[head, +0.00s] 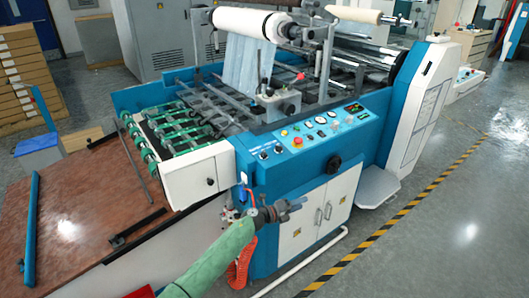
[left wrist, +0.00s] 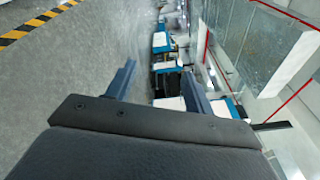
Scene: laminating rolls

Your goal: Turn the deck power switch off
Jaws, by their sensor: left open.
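The laminating machine (head: 300,185) has a blue body with a sloped control panel (head: 325,128) of buttons, small dials and a red knob. A small blue panel with dark knobs (head: 264,154) sits at its left end, beside the roller deck (head: 180,135). I cannot tell which control is the deck power switch. My left gripper (head: 296,203) is in front of the white cabinet doors, below the panels and apart from them. In the left wrist view its two fingers (left wrist: 158,70) are spread with nothing between them. My right gripper is not in view.
A brown-topped table (head: 75,220) stands at the left with a blue bar on it. A large black knob (head: 333,162) sits on the machine's front. A red coiled hose (head: 241,265) hangs low near my arm. Floor (head: 440,230) at the right is clear, with yellow-black tape (head: 400,217).

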